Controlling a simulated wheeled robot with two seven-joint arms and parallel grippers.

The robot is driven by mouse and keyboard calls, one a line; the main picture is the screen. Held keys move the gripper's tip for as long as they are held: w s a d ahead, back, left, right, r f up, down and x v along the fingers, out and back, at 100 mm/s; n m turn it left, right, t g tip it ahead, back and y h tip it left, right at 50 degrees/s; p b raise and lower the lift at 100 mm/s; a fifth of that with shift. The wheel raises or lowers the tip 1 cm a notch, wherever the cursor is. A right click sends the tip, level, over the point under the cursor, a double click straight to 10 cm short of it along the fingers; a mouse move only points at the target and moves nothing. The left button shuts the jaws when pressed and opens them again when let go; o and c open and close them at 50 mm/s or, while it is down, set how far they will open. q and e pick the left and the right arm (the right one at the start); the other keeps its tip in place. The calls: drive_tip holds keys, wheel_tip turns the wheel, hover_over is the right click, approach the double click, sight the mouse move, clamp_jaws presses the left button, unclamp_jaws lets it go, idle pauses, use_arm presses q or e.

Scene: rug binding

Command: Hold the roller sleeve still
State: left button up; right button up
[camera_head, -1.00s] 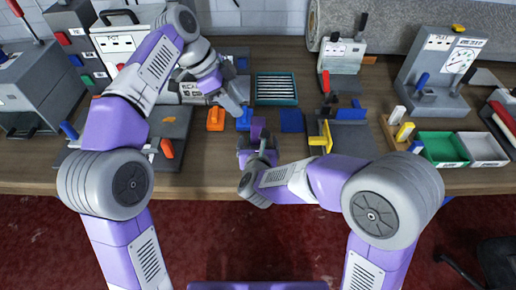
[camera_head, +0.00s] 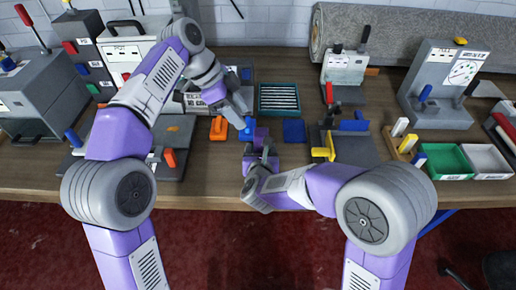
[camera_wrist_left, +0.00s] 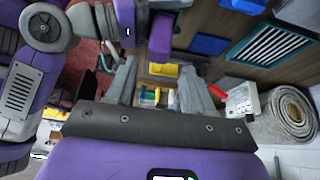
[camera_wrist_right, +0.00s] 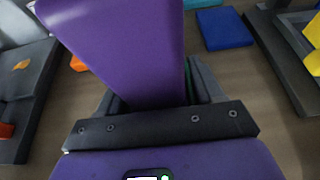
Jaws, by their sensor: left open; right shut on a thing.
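My right gripper (camera_head: 266,158) is shut on a dark purple block-like piece (camera_head: 261,135); I cannot tell for sure whether it is the roller sleeve. The piece fills the top centre of the right wrist view (camera_wrist_right: 125,50), rising tilted from between the fingers.
A slotted teal tray (camera_head: 279,99) and a blue mat (camera_head: 293,131) lie behind and right. A dark fixture with a yellow part (camera_head: 324,150) and a green bin (camera_head: 447,162) stand at right. A grey rug roll (camera_head: 400,36) lies behind.

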use_arm(q)
drive_tip(key=shift+o, duration=1.1)
drive_tip(key=shift+a+f, duration=0.1)
drive_tip(key=shift+f, duration=0.3)
drive_tip(key=a+f+h, duration=0.4)
drive_tip(key=f+h, duration=0.4)
drive_tip(key=h, duration=0.4)
drive_tip(key=d, duration=1.1)
drive_tip(key=shift+d+r, duration=0.1)
drive_tip(key=shift+d, duration=0.25)
drive_tip(key=shift+c, duration=0.3)
drive_tip(key=c, duration=1)
drive_tip(key=shift+r, duration=0.1)
